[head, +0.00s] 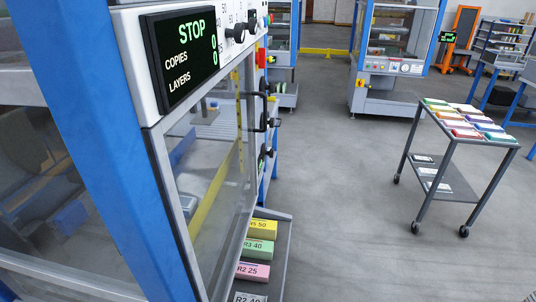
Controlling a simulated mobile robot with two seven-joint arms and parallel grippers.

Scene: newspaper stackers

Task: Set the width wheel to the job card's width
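A stacker's control panel (140,50) is close at the upper left, seen at a steep angle. Its display (187,58) reads STOP, COPIES 0, LAYERS 0. A black knob (237,33) with numbers around it, 50 among them, sits right of the display; I cannot tell whether it is the width wheel. Its pointer setting is too small to read. No job card can be made out for certain. Neither of my grippers is in view.
Labelled coloured blocks, including a green one (257,249) and a pink one (253,271), lie on a low shelf beside the stacker. A cart (460,148) with colourful stacks stands right. Another stacker (390,65) stands behind. The grey floor between is clear.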

